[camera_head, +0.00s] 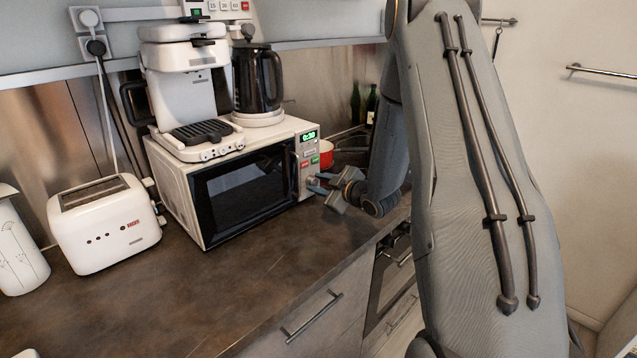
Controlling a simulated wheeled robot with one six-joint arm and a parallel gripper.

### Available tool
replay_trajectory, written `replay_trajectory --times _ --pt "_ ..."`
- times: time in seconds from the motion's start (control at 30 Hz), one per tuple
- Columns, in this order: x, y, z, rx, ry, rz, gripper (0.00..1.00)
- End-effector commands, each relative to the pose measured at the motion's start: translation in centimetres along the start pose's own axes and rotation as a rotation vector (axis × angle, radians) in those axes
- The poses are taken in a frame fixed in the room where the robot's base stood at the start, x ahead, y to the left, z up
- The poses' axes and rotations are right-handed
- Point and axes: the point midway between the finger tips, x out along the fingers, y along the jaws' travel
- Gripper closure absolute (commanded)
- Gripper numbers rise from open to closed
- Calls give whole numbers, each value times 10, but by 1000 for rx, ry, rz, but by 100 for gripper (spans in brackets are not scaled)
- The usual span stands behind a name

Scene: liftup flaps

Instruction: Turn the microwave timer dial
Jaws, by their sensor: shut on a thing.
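The white microwave (178,188) stands on the dark counter with its black door shut. Its control panel on the right side shows a green lit display (309,136) with small buttons below. The timer dial (313,181) is low on that panel, small in view and partly hidden by my fingers. My arm comes in from the right.
A white coffee machine (185,85) and a black kettle (257,80) stand on top of the microwave. A white toaster (104,225) is to its left. A red pot (326,153) and dark bottles (370,105) are behind my gripper. The front counter (200,295) is clear.

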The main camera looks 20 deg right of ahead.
Motion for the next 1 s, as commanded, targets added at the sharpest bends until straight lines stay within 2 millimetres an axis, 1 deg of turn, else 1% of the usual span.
replay_trajectory --times 0.7,1.0 --pt "0 4 3 641 41 -199 94" --pt "1 5 5 849 55 -264 94"
